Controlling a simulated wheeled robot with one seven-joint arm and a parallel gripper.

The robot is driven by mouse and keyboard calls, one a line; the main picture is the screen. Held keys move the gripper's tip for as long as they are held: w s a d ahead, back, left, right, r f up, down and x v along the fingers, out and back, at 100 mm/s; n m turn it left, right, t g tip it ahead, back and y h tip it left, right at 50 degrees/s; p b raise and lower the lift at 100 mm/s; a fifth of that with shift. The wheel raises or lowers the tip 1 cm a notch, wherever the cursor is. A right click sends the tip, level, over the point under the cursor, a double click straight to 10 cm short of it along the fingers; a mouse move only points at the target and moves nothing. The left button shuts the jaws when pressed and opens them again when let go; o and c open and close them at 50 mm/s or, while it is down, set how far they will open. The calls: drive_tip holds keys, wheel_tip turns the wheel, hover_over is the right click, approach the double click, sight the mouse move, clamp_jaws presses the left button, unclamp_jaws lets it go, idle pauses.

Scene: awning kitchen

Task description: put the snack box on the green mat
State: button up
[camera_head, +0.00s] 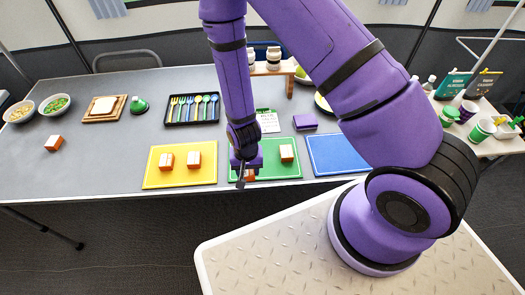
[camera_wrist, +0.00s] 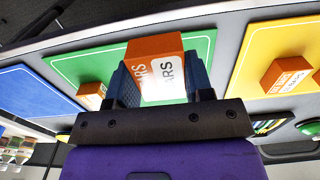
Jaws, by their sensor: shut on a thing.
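My gripper (camera_head: 246,172) is shut on an orange and white snack box (camera_head: 250,177), mostly hidden by the gripper in the head view. In the wrist view the held snack box (camera_wrist: 157,68) shows its white label between the two fingers of my gripper (camera_wrist: 160,85). The green mat (camera_head: 275,173) lies on the table under and around the gripper; it also shows in the wrist view (camera_wrist: 95,62). I cannot tell whether the held box touches the mat. Another snack box (camera_head: 287,153) stands on the mat's right part.
The yellow mat (camera_head: 154,176) with two snack boxes lies to the left, and the empty blue mat (camera_head: 335,155) to the right. A cutlery tray (camera_head: 171,123) and a purple box (camera_head: 305,122) are behind. Another snack box (camera_head: 53,143) stands far left.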

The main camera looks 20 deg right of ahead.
hover_over(264, 153)
drive_tip(key=s+a, duration=0.2)
drive_tip(key=shift+s+d+f, duration=0.15)
drive_tip(key=shift+d+f, duration=0.05)
drive_tip(key=shift+f, duration=0.3)
drive_tip(key=shift+w+d+f, duration=0.15)
drive_tip(key=shift+d+f, duration=0.05)
drive_tip(key=shift+f, duration=0.7)
drive_tip(key=shift+w+d+f, duration=0.1)
drive_tip(key=shift+d+f, duration=0.05)
drive_tip(key=shift+f, duration=0.7)
drive_tip(key=shift+f, duration=0.15)
drive_tip(key=o, duration=0.9)
